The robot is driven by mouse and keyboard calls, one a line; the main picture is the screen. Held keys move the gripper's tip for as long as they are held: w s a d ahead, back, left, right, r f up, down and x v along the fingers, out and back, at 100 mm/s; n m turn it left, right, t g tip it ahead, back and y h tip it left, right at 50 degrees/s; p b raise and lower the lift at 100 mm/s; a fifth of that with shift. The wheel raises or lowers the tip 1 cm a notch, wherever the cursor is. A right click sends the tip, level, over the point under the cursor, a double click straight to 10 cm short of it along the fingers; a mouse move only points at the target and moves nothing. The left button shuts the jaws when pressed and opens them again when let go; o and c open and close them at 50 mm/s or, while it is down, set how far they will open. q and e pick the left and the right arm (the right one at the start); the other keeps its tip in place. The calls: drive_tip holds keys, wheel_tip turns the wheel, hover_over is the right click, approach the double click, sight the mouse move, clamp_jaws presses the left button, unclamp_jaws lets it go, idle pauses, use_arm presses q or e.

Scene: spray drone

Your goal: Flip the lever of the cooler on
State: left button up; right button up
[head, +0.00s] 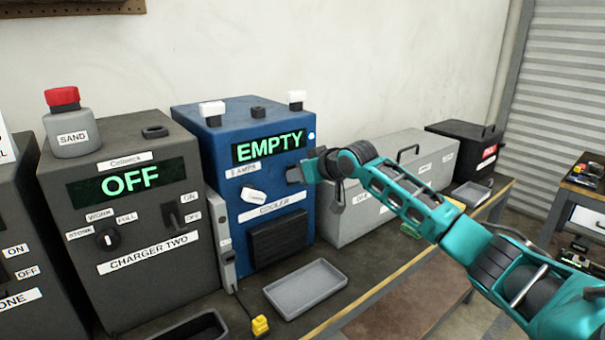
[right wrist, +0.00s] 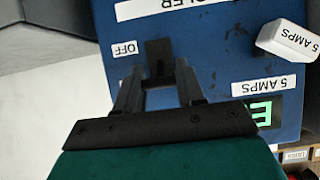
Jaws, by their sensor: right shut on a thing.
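The cooler (head: 225,170) is a blue box with a green "EMPTY" display (head: 268,147) and a white "COOLER" label. My right gripper (head: 293,173) reaches in from the right to the right side of its front face. In the right wrist view, which is upside down, my right gripper (right wrist: 158,80) is shut on the cooler's small dark lever (right wrist: 158,52), beside an "OFF" label (right wrist: 124,48). In the head view the gripper hides the lever. My left gripper is not in view.
A white knob-like piece (head: 253,195) marked "5 AMPS" sits on the cooler's front. A dark charger box (head: 140,285) reading "OFF" stands to the left, a grey case (head: 345,225) to the right. A grey tray (head: 305,288) lies on the bench in front.

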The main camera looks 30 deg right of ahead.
drive_tip(key=o, duration=1)
drive_tip(key=shift+o, duration=0.2)
drive_tip(key=shift+s, duration=0.1)
drive_tip(key=b+v, duration=0.1)
drive_tip(key=v, duration=1.1)
drive_tip(key=shift+s+r, duration=0.3)
drive_tip(key=shift+f, duration=0.1)
